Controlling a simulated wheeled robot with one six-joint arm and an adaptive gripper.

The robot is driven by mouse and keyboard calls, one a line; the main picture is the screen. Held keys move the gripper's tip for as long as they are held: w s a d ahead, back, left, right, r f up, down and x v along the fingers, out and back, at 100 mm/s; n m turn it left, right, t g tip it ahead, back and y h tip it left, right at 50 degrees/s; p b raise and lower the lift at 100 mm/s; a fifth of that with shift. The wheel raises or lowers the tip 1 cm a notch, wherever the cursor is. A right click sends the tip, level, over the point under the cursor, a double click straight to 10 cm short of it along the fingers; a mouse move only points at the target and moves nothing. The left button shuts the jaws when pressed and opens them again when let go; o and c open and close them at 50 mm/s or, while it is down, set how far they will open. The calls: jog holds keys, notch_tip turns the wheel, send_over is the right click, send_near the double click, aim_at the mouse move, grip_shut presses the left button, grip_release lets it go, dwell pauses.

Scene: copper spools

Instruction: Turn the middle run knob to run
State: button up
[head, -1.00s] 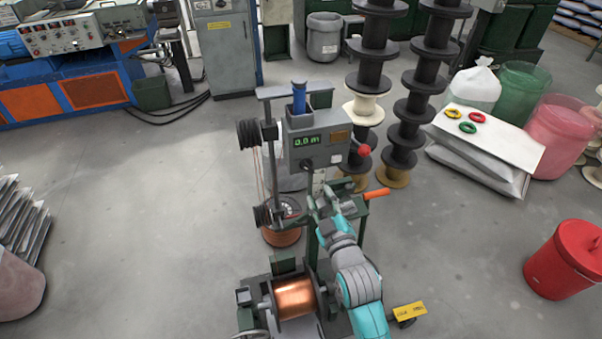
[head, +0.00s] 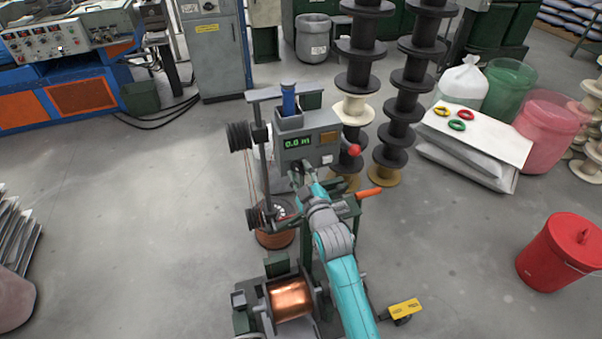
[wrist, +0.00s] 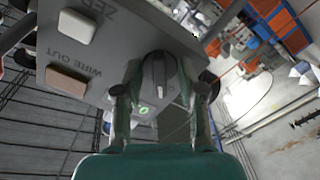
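The grey machine box (head: 322,142) has a green digital display (head: 297,142) that seems to read 0.0 m. A dark grey round knob (wrist: 159,77) with a raised grip bar sits on its panel in the wrist view. A small green lit mark (wrist: 144,110) shows beside the knob. My gripper (wrist: 162,92) is open, with one finger on each side of the knob; I see no clear contact. In the head view my gripper (head: 298,176) is at the box front and hides the knob.
Beside the knob, the panel has a white button (wrist: 75,27) near "ZERO" and a pinkish button (wrist: 67,82) near "WIRE OUT". A red ball handle (head: 354,150) and an orange handle (head: 369,193) lie right of my arm. A copper spool (head: 290,298) stands in front.

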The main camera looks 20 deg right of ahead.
grip_shut()
